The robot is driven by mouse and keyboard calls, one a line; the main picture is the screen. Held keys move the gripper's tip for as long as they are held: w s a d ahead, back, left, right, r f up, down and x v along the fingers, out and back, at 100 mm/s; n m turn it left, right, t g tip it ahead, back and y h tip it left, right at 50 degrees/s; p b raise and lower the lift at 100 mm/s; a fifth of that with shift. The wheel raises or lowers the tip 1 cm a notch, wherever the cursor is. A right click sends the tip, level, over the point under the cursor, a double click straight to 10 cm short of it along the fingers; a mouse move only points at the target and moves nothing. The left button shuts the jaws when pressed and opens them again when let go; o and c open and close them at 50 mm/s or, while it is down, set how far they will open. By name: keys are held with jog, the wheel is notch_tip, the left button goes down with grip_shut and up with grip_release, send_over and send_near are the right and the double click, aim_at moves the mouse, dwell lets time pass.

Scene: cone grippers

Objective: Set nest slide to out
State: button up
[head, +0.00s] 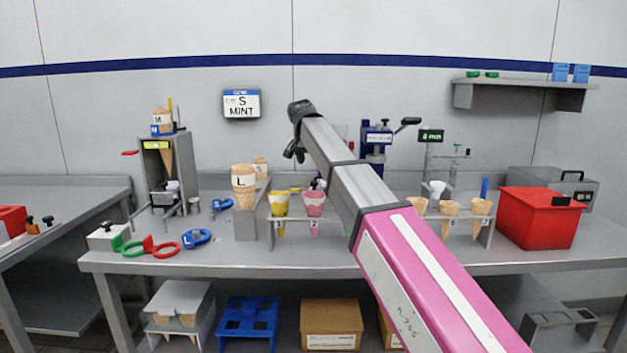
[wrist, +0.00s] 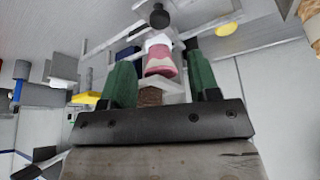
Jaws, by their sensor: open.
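My gripper (head: 295,152) hangs at the end of the raised arm, above the back middle of the bench. In the wrist view my gripper (wrist: 158,62) has its green fingers spread apart. A pink and white cup-like piece (wrist: 160,58) shows between them in the picture; I cannot tell how far beyond the fingertips it is. A black round knob (wrist: 158,17) shows past it at the top. I cannot say for sure which part is the nest slide. A blue press-like device (head: 375,138) stands behind my arm, partly hidden by it.
A rack holds a yellow cone (head: 280,203), a pink cone (head: 314,203) and several plain cones. A large cone marked L (head: 244,187) stands to their left. A grey dispenser (head: 168,170) stands at the left, a red bin (head: 540,217) at the right. The front strip of the bench is mostly clear.

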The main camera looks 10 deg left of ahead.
aim_at(314, 182)
jog(key=x, duration=0.9)
jog(key=shift+w+f, duration=0.1)
jog(key=shift+f, duration=0.1)
